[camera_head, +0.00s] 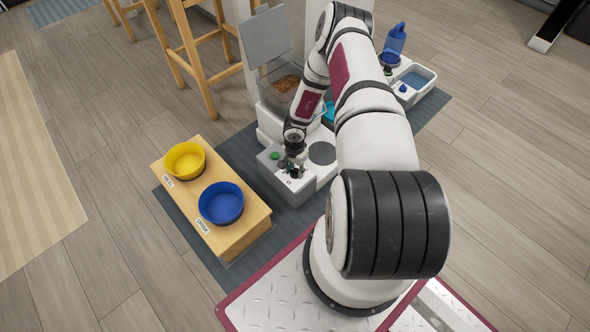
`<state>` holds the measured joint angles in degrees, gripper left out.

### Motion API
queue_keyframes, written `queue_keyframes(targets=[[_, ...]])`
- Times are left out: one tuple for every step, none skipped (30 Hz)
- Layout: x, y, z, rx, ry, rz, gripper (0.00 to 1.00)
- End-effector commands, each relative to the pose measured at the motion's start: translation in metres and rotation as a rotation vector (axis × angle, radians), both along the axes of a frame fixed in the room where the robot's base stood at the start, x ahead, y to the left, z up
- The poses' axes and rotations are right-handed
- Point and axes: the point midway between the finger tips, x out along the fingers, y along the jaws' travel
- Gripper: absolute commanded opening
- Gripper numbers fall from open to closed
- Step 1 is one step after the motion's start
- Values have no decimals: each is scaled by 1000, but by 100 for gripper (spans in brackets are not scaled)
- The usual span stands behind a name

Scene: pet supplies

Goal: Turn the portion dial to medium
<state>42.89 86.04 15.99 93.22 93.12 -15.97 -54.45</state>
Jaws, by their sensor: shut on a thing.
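The feeder (273,171) is a white machine on the blue-grey mat, with a clear bin of brown kibble (286,84) and a raised grey lid (264,37). A green button (275,155) is on its top front. My gripper (294,172) points down at the feeder's front top corner and is shut on the portion dial, which is mostly hidden by the fingers. The dial's pointer and marks are too small to read. A round grey disc (322,153) lies to the right of my gripper.
A wooden stand (238,243) at the left holds a yellow bowl (185,161) and a blue bowl (221,204). A water unit with a blue bottle (395,41) stands behind my arm. Wooden stools (190,45) are at the back.

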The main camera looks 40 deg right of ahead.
Motion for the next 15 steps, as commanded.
queue_keyframes(targets=[[0, 0, 0, 0, 0, 31, 5], [0, 0, 0, 0, 0, 50, 5], [0, 0, 0, 0, 0, 75, 5], [0, 0, 0, 0, 0, 90, 5], [0, 0, 0, 0, 0, 107, 5], [0, 0, 0, 0, 0, 125, 5], [0, 0, 0, 0, 0, 139, 5], [0, 0, 0, 0, 0, 150, 5], [0, 0, 0, 0, 0, 165, 5], [0, 0, 0, 0, 0, 174, 5], [0, 0, 0, 0, 0, 182, 5], [0, 0, 0, 0, 0, 192, 5], [0, 0, 0, 0, 0, 198, 5], [0, 0, 0, 0, 0, 203, 5], [0, 0, 0, 0, 0, 208, 5]])
